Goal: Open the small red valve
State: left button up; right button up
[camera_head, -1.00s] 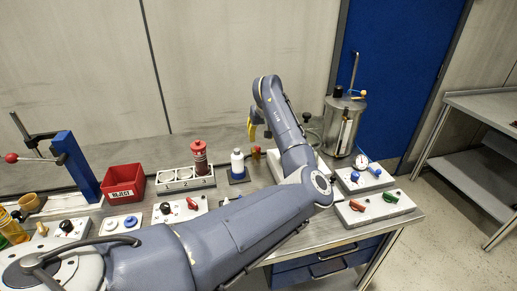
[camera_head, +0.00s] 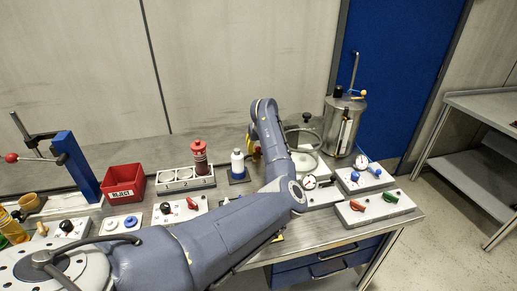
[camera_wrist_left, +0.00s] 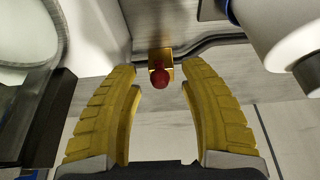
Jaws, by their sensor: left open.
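A small red knob on a brass fitting (camera_wrist_left: 160,76) sits between and just beyond the fingertips of my left gripper (camera_wrist_left: 160,88) in the left wrist view. The yellow fingers are spread on either side of it, with gaps on both sides. The gripper is open and holds nothing. In the head view my left arm bends down over the bench and hides most of the gripper and the fitting. My right gripper does not show.
A white bottle (camera_head: 238,165) and a red-capped bottle (camera_head: 199,158) stand left of the arm. A glass ring vessel (camera_head: 303,142) and a steel drum (camera_head: 342,127) stand to its right.

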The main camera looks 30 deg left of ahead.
pick_arm(q)
grip_shut()
jog(key=shift+s, duration=0.1)
dwell(0.5)
